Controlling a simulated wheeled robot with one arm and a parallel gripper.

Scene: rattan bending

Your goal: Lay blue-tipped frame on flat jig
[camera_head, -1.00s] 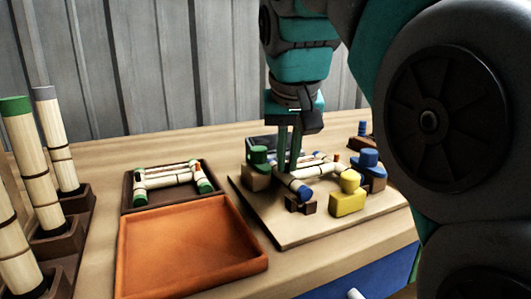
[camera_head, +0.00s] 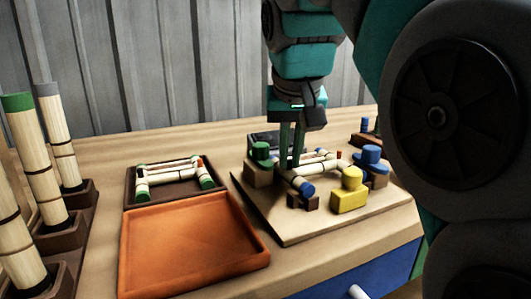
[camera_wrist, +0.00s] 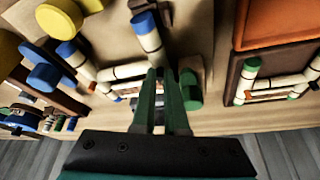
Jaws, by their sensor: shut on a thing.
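The blue-tipped frame (camera_head: 300,179) is made of pale rattan poles with dark bands and blue ends. It is at the flat jig (camera_head: 290,230), a light wooden board with coloured blocks on it. My gripper (camera_head: 291,164) points down and is shut on the frame. In the wrist view my gripper's green fingers (camera_wrist: 160,77) meet the frame (camera_wrist: 150,42) near a corner, with blue ends pointing away from the fingers. The fingers hide part of the crossbar. I cannot tell whether the frame rests fully on the board.
A yellow block (camera_head: 349,197), a blue-topped block (camera_head: 373,162) and a green-topped block (camera_head: 260,160) stand on the board. A green-tipped frame (camera_head: 172,177) lies in a dark tray. An orange tray (camera_head: 190,248) is empty. Upright poles (camera_head: 35,160) stand at the left.

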